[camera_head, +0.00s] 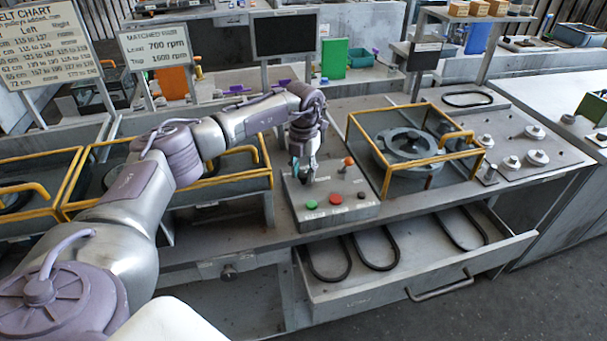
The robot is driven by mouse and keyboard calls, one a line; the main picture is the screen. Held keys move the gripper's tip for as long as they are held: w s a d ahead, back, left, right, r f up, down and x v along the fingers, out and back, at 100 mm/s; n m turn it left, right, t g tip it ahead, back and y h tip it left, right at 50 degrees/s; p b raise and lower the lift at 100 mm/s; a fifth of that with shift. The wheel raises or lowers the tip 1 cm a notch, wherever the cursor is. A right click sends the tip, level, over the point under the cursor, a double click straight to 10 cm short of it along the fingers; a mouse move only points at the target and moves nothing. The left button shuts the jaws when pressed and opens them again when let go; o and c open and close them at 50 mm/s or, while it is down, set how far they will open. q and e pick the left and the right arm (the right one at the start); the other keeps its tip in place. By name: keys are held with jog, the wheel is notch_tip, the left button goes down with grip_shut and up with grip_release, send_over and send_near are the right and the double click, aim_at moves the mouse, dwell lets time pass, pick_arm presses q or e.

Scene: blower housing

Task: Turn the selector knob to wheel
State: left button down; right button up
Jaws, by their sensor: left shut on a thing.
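The grey control box (338,213) stands on the bench in the middle of the head view. Its sloped top carries a green button (312,204), a red button (335,199), a dark button (361,195) and an orange-topped control (348,161). My left gripper (307,178) reaches down over the upper left part of the box, with its fingers shut at the panel. The selector knob is hidden between the fingers, so its pointing direction cannot be read. My right gripper is not in view.
A yellow guard frame (437,158) surrounds a round grey housing (408,146) right of the box. An open drawer (415,278) with several belts juts out below. Signs (157,46) and a dark screen (284,34) stand behind. More yellow frames (40,153) are at left.

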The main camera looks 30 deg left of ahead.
aim_at(302, 174)
pick_arm(q)
jog(key=m+b, duration=0.1)
jog(key=m, duration=0.3)
jog(key=shift+w+a, duration=0.1)
jog(key=shift+r+m+b, duration=0.15)
jog(key=shift+m+b, duration=0.25)
jog(key=shift+m, duration=1)
jog(key=c, duration=0.8)
grip_release()
notch_tip(302, 174, up, 12)
jog(key=shift+f, duration=0.1)
